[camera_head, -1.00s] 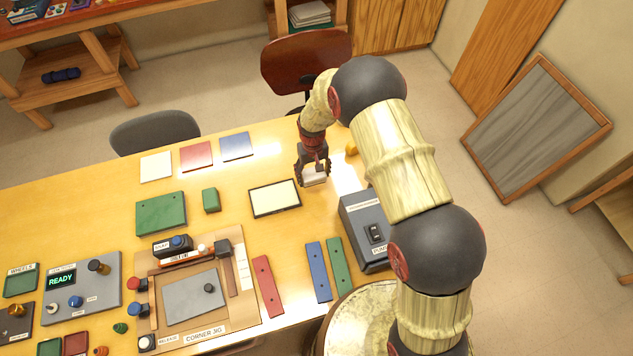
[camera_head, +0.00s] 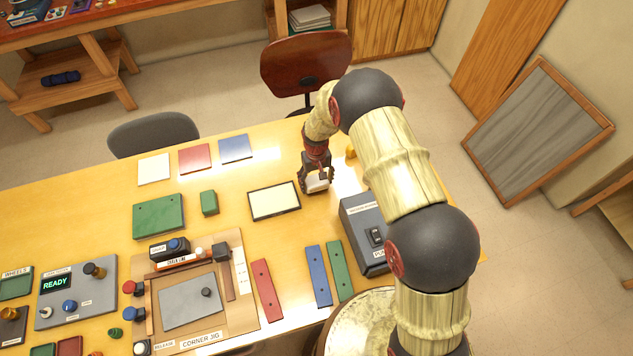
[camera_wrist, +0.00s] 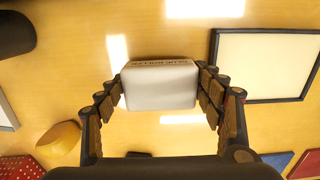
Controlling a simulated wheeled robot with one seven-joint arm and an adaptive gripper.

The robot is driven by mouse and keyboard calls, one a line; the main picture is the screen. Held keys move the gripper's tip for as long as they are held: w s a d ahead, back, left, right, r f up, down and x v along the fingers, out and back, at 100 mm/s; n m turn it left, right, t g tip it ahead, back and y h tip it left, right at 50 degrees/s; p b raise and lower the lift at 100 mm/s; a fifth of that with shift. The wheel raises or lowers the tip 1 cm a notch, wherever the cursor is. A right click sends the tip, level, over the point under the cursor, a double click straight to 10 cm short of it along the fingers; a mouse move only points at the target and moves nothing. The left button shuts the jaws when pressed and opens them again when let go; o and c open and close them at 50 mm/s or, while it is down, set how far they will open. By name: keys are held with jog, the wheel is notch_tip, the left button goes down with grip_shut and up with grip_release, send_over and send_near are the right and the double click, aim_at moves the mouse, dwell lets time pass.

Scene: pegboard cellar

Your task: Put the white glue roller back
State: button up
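The white glue roller (camera_wrist: 160,86) is a white block with dark lettering along its far edge in the wrist view. My gripper (camera_wrist: 162,90) is closed around it, with a jointed finger against each side. In the head view my gripper (camera_head: 317,183) points down over the yellow table, right of a dark-framed pale pad, and the white glue roller (camera_head: 318,184) shows between the fingers. I cannot tell whether its underside touches the table.
The framed pad (camera_head: 273,201) lies just left of my gripper. A grey switch box (camera_head: 364,233) stands nearer on the right. A small yellow object (camera_wrist: 58,139) lies close by. Green, blue and red bars lie toward the front edge. A red chair (camera_head: 306,68) stands behind the table.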

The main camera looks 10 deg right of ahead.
jog(key=o, duration=0.3)
jog(key=shift+r, duration=0.15)
notch_tip(320, 180, up, 12)
jog(key=p, duration=0.5)
notch_tip(320, 180, up, 14)
jog(key=t, duration=0.1)
send_over(316, 180)
jog(key=s+d, duration=0.1)
jog(key=d, duration=0.2)
jog(key=s+d+r+m+t, duration=0.15)
jog(key=s+r, duration=0.25)
jog(key=r, duration=0.4)
jog(key=s+d+r+n, duration=0.1)
jog(key=s+d+r, duration=0.25)
jog(key=r, duration=0.45)
jog(key=s+d+r+t, duration=0.1)
jog(key=s+r, duration=0.2)
jog(key=s, duration=0.4)
jog(key=s+d+r+m+t, duration=0.1)
jog(key=s+d+r, duration=0.1)
jog(key=s, duration=0.6)
jog(key=s+d+r+t, duration=0.1)
jog(key=s+r, duration=0.4)
jog(key=s, duration=0.2)
jog(key=shift+s+d+m, duration=0.25)
jog(key=shift+s+m, duration=0.1)
jog(key=shift+s, duration=0.05)
